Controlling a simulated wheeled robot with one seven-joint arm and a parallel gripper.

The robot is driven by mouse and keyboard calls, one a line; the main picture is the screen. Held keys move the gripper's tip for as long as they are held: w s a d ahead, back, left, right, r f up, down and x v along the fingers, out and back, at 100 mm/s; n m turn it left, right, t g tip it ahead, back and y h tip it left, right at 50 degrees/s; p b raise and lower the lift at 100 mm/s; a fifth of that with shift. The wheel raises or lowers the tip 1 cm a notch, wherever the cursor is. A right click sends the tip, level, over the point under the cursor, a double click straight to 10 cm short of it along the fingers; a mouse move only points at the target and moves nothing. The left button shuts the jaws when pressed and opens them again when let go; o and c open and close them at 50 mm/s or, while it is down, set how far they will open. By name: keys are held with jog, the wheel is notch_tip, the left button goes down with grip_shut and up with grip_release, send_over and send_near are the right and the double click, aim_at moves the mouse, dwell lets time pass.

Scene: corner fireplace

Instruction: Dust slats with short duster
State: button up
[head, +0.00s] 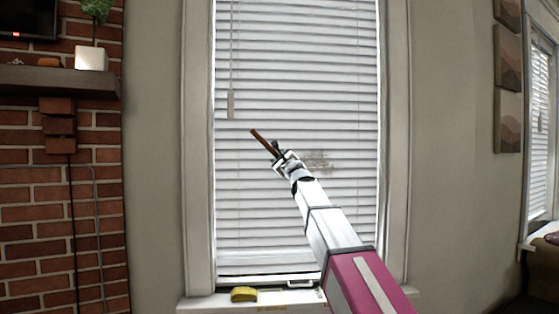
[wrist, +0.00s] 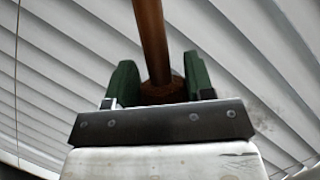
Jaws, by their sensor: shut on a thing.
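White window slats (head: 290,215) fill the window ahead and also span the wrist view (wrist: 55,70). A grey-brown dust smudge (head: 320,160) lies on the slats just right of my gripper (head: 277,152); a faint dark patch shows at the right in the wrist view (wrist: 262,112). My gripper is shut on a brown wooden rod, seemingly the short duster's handle (head: 260,137). The rod points up and left in the head view. In the wrist view the rod (wrist: 151,40) rises between the green fingers (wrist: 160,78). I cannot make out a duster head. I cannot tell whether the rod touches the slats.
A yellow object (head: 244,294) and a small white item (head: 301,283) lie on the window sill (head: 200,302). A blind cord (head: 231,95) hangs at the left. A brick fireplace (head: 60,220) with a mantel (head: 60,81) and potted plant (head: 92,56) stands left.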

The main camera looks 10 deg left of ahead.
aim_at(299, 150)
jog(key=shift+w+a, duration=0.25)
jog(key=shift+w, duration=1)
dwell(0.5)
jog(key=shift+d, duration=0.1)
jog(key=shift+w+d, duration=0.15)
jog(key=shift+d, duration=0.7)
jog(key=shift+w+d, duration=0.1)
jog(key=shift+d, duration=0.7)
jog(key=shift+w+d, duration=0.45)
jog(key=shift+d, duration=1.4)
jog(key=shift+w+d, duration=0.4)
jog(key=shift+d, duration=1.4)
jog(key=shift+w+d, duration=0.45)
jog(key=shift+d, duration=1.4)
jog(key=shift+w+d, duration=0.25)
jog(key=shift+d, duration=1.4)
jog(key=shift+w+d, duration=0.2)
jog(key=shift+d, duration=1.4)
jog(key=shift+w+a+r, duration=0.1)
jog(key=shift+r, duration=1.15)
jog(key=shift+s+a, duration=0.35)
jog(key=shift+a, duration=1.45)
jog(key=shift+s+a, duration=0.35)
jog(key=shift+a, duration=1.4)
jog(key=shift+s+a, duration=0.35)
jog(key=shift+a, duration=1.45)
